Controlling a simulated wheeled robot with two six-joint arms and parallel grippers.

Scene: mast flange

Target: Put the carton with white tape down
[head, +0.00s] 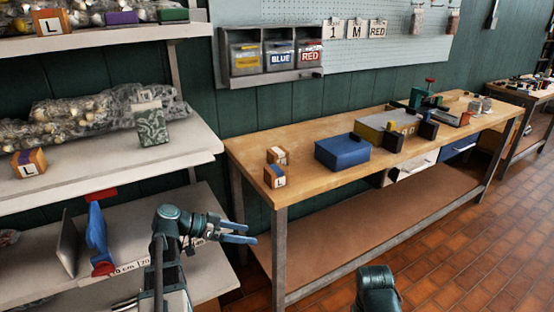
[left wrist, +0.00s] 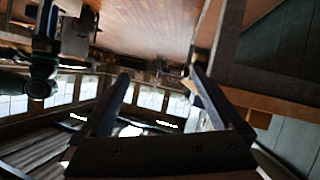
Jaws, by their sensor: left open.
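My left gripper (head: 238,232) is open and empty, with blue fingers apart, in front of the bench's left end and below its top. Two small brown cartons stand on the bench's left end. The rear carton (head: 277,156) has a pale patch that may be white tape; I cannot tell for sure. The front carton (head: 275,176) has a bluish strip on top and a white label with L. In the left wrist view the two open fingers (left wrist: 155,85) have nothing between them. My right gripper does not show.
The wooden bench (head: 305,190) carries a blue box (head: 342,151) and a grey bin (head: 384,130). Bench top around the two cartons is clear.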

